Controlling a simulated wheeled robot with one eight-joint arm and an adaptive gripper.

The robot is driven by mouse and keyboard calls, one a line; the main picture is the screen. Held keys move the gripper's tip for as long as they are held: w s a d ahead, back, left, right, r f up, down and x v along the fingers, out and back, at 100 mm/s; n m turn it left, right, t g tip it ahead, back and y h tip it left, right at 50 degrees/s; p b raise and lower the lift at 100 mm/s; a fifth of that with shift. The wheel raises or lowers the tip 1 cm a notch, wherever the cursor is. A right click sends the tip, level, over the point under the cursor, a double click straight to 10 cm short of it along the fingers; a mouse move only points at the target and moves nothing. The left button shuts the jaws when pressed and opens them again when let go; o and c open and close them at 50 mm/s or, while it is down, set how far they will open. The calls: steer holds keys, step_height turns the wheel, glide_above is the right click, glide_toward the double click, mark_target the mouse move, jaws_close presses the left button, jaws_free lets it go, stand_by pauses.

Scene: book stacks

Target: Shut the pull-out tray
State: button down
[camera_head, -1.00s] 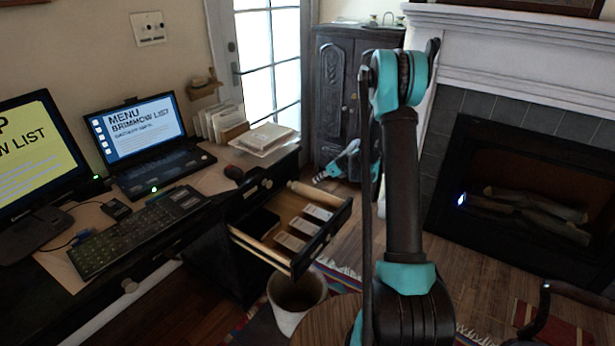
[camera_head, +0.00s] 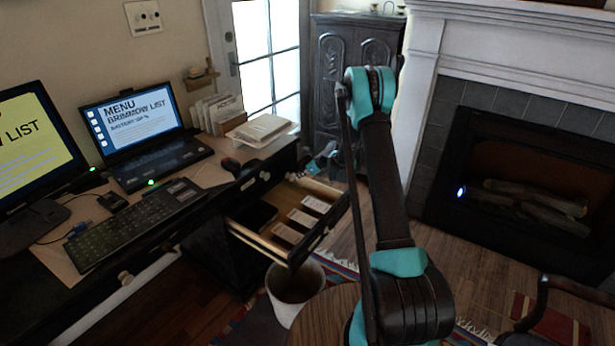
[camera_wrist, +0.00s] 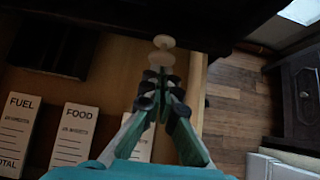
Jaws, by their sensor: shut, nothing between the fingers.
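The pull-out tray (camera_head: 262,243) is a dark-fronted wooden drawer, standing open from under the right end of the desk. It holds several white labelled cards and a dark item at its inner end. In the wrist view, its pale wooden side wall (camera_wrist: 194,105) runs past my fingers, with a "FUEL" card (camera_wrist: 17,125) and a "FOOD" card (camera_wrist: 75,135) on the left. My gripper (camera_head: 318,163) is shut and empty by the tray's far side, close to the desk. In the wrist view, its fingers (camera_wrist: 162,82) meet over or near that wall; contact is unclear.
The desk (camera_head: 210,172) carries a laptop (camera_head: 140,130), a monitor, a keyboard (camera_head: 135,222) and papers. A bin (camera_head: 293,300) stands below the tray's front. A dark cabinet (camera_head: 340,75) stands behind my gripper, and a fireplace is at right. Wooden floor is clear between them.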

mark_target(285, 173)
steer(key=shift+w+a, duration=0.35)
steer(key=shift+a, duration=0.15)
steer(key=w+a, duration=0.1)
steer(key=a, duration=0.1)
steer(key=w+a, duration=0.2)
steer(key=shift+w+a, duration=0.1)
steer(key=shift+w, duration=0.05)
